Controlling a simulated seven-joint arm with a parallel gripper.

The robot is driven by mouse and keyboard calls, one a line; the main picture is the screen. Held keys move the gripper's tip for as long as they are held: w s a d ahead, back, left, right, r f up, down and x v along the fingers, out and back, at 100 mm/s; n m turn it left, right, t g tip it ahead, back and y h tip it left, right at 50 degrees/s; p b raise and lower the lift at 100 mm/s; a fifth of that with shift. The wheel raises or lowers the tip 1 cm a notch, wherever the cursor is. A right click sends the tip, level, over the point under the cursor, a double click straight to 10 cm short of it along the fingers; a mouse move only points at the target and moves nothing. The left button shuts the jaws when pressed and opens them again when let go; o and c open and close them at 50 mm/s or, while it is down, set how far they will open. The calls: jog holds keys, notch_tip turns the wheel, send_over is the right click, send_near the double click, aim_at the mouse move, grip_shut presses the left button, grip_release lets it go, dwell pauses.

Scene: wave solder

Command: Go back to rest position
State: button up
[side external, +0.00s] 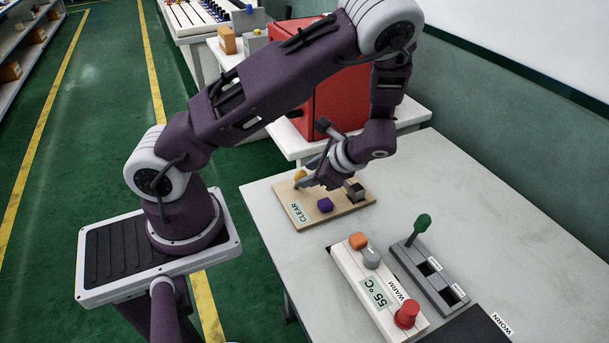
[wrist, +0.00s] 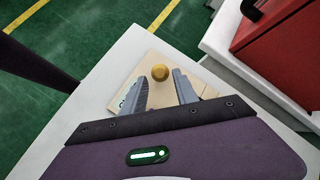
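My gripper (side external: 308,175) hangs low over the left end of a wooden board (side external: 282,196) labelled CLEAR. In the wrist view my gripper (wrist: 159,76) is open, with a clear gap between its two grey fingers. In the side view the yellow knob (side external: 299,174) is partly covered by my gripper. A purple block (side external: 325,205) and a dark grey block (side external: 354,190) are on the same board.
A red cabinet (side external: 335,97) stands behind my wrist.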

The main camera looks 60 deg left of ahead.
jog(key=s+d+r+n+t+h, duration=0.2)
jog(key=s+d+r+t, duration=0.1)
jog(key=r, duration=0.5)
jog(key=s+d+r+n+t+h, duration=0.2)
jog(key=s+d+r+n+h, duration=0.1)
jog(key=s+d+r, duration=0.3)
jog(key=s+d+r+n+t+h, duration=0.3)
jog(key=s+d+r, duration=0.2)
jog(key=r, duration=0.5)
jog(key=shift+d+r+t, duration=0.3)
jog(key=shift+d+r, duration=0.1)
jog(key=shift+d, duration=0.05)
